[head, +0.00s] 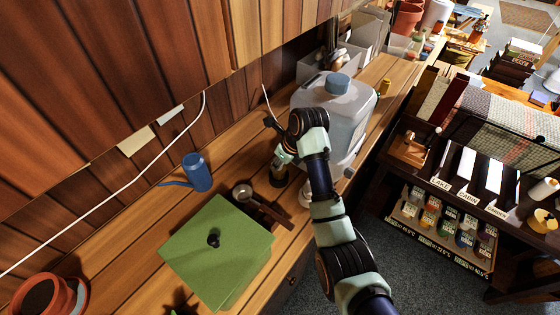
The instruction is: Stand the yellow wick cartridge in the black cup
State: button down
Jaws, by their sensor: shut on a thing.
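My gripper (281,160) points down over the wooden bench, left of the large clear jug. It is shut on a small yellowish piece, which looks like the yellow wick cartridge (278,169); little of it shows between the fingers. The black cup (278,180) stands on the bench directly below the fingertips. The cartridge's lower end is at or just above the cup's mouth; I cannot tell whether it is inside or touching. My arm comes in from the lower right and covers part of the jug.
The jug (342,105) with a blue cap stands close to the right of the gripper. A white cord (130,182) runs along the wall.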

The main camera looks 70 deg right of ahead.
jog(key=shift+f, duration=0.2)
jog(key=shift+c, duration=2.1)
grip_release()
jog(key=v, duration=0.7)
jog(key=shift+r, duration=0.15)
jog(key=shift+s, duration=0.15)
